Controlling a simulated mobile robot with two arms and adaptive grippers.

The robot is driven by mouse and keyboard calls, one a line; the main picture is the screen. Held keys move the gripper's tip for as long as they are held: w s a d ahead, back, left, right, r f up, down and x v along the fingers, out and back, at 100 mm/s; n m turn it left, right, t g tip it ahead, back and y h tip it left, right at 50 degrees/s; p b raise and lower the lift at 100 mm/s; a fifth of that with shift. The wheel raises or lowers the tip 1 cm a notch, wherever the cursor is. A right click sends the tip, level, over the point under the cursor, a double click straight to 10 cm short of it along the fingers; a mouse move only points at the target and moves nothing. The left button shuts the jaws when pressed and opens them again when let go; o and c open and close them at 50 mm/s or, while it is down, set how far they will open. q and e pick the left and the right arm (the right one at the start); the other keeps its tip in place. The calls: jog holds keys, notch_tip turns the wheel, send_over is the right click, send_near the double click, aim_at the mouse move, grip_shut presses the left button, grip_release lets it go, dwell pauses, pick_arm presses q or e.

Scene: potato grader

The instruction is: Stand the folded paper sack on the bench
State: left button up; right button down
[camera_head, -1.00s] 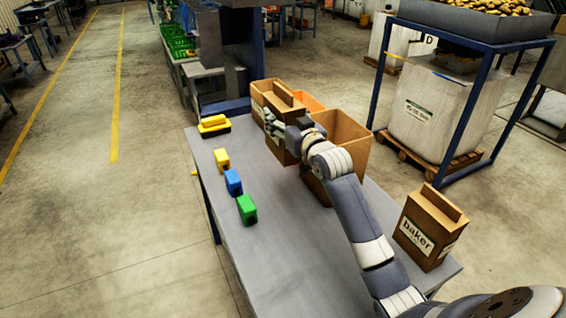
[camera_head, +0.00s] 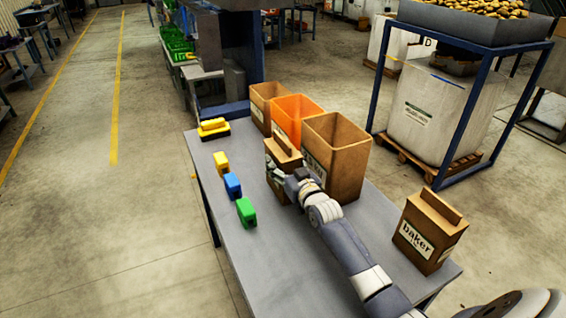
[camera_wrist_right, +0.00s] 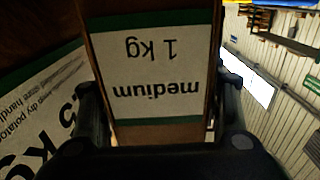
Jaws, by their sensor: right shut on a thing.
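A brown folded paper sack (camera_head: 279,152) is upright in my right gripper (camera_head: 285,178), over the middle of the grey bench (camera_head: 285,262). In the right wrist view the sack's white label (camera_wrist_right: 152,70) reads "medium 1 kg" upside down. The fingers of the right gripper (camera_wrist_right: 160,112) are shut on the sack, one on each side. The gripper hides part of the sack's lower end, and I cannot tell whether its base touches the bench. My left gripper is not in view.
Open brown box (camera_head: 259,111), orange box (camera_head: 284,122) and larger brown box (camera_head: 347,184) stand along the bench's right side. A "baker" sack (camera_head: 436,226) stands at the near right. Yellow (camera_head: 221,163), blue (camera_head: 233,187) and green (camera_head: 246,214) blocks line the left. The near bench is largely clear.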

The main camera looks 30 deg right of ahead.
jog(key=shift+c, duration=2)
grip_release()
jog(key=shift+s, duration=0.1)
jog(key=shift+s, duration=0.1)
jog(key=s, duration=1.1)
jog(key=shift+s+a, duration=0.35)
jog(key=shift+s, duration=0.05)
jog(key=shift+r, duration=0.15)
